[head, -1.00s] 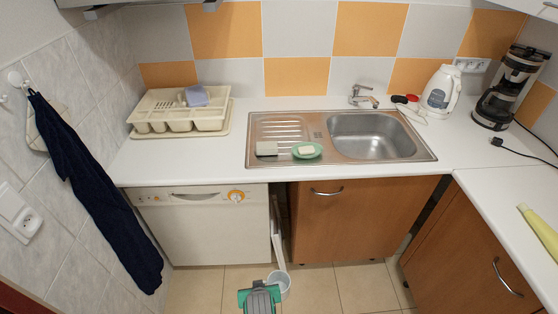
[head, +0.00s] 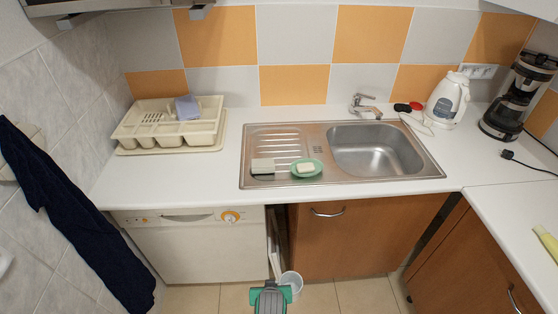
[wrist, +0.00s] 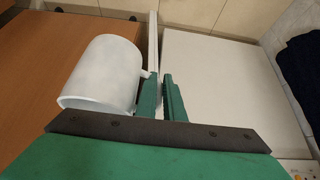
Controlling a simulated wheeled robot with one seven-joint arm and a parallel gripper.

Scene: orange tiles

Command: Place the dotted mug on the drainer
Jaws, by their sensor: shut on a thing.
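My gripper (head: 270,288) is low in front of the cabinets, at the bottom of the head view. In the wrist view its green fingers (wrist: 163,92) are shut at the handle of a white mug (wrist: 103,75). The mug's body is beside the fingers, to the left, and looks plain; no dots can be made out. The mug (head: 292,281) also shows in the head view, just right of my gripper and below counter height. The beige drainer (head: 147,142) stands on the counter at the back left, with a bluish item in it.
A steel sink (head: 375,150) has a green soap dish (head: 306,168) and a sponge (head: 262,166) on its ridged side. A kettle (head: 447,101) and a coffee maker (head: 517,95) stand at the right. The counter (head: 165,180) in front of the drainer is clear.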

